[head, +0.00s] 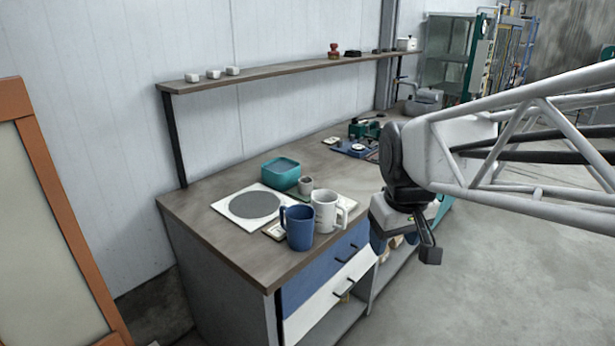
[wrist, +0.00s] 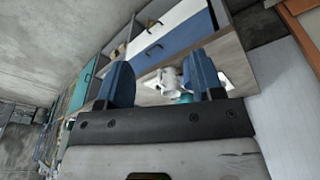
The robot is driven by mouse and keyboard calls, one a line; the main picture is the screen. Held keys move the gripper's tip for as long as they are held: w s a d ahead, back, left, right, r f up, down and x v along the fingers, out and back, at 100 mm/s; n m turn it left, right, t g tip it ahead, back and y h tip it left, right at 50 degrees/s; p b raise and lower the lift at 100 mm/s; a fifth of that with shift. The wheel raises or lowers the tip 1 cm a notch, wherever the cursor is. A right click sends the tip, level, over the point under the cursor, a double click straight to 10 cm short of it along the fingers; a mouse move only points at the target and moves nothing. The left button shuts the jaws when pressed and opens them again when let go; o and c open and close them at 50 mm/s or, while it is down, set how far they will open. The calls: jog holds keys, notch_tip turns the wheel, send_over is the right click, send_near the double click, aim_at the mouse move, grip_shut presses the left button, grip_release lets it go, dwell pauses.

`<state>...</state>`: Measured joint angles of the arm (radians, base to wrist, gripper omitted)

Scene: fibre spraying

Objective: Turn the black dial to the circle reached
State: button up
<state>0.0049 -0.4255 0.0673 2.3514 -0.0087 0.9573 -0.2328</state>
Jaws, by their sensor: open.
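I cannot make out a black dial clearly in either view. A white square plate with a dark grey disc (head: 254,205) lies flat on the bench at the near left. Farther back on the bench is a blue board (head: 350,148) with a small pale round part and a green device (head: 364,129); their details are too small to tell. My gripper (wrist: 160,72) is open with nothing between its blue fingers. In the head view it hangs in the air right of the bench, apart from everything.
A wall shelf (head: 290,71) runs above. Drawers (head: 330,282) face the open floor.

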jog(key=w+f+n+g, duration=0.15)
jog(key=w+n, duration=0.55)
jog(key=w, duration=2.3)
jog(key=w+f+n, duration=0.2)
jog(key=w+f, duration=0.3)
jog(key=w, duration=0.3)
jog(key=w+a+f+n, duration=0.1)
jog(key=w+f+n, duration=0.1)
jog(key=w+f, duration=0.3)
jog(key=w+f+n, duration=0.2)
jog(key=w+f, duration=0.3)
jog(key=w, duration=0.7)
jog(key=shift+a+f+g, duration=0.15)
jog(key=shift+g, duration=0.2)
jog(key=shift+w+f+n, duration=0.3)
jog(key=shift+f, duration=0.2)
jog(key=shift+f, duration=3.75)
jog(key=shift+c, duration=0.4)
